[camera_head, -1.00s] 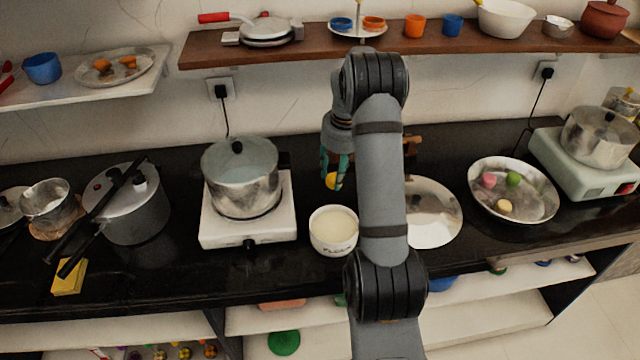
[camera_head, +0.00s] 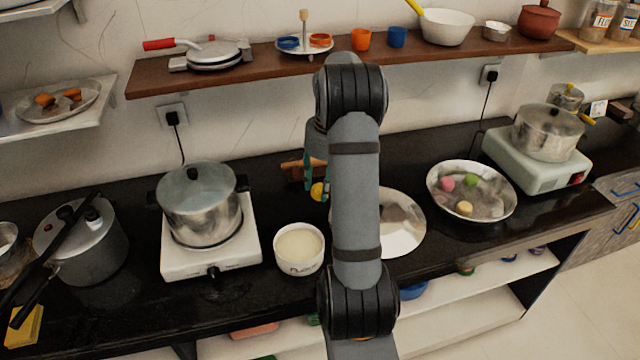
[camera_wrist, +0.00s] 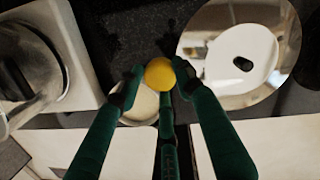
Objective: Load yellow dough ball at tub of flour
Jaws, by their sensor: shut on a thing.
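My gripper (camera_head: 318,190) is shut on the yellow dough ball (camera_head: 318,192) and holds it above the dark counter, just behind the tub of flour. In the wrist view the yellow dough ball (camera_wrist: 159,74) sits between the green fingertips (camera_wrist: 156,82). The tub of flour (camera_head: 300,262) is a white bowl with pale contents and lettering on its front, standing left of my arm. In the wrist view the tub of flour (camera_wrist: 142,106) lies below and behind the ball, partly hidden by the ball and fingers. The ball looks apart from it.
A steel pot (camera_head: 198,212) on a white stove (camera_head: 180,268) stands left of the tub. A shiny round plate (camera_head: 408,240) lies right, partly behind my arm. A steel plate (camera_head: 440,200) with pink, green and pale balls is further right. A wooden shelf (camera_head: 230,82) hangs above.

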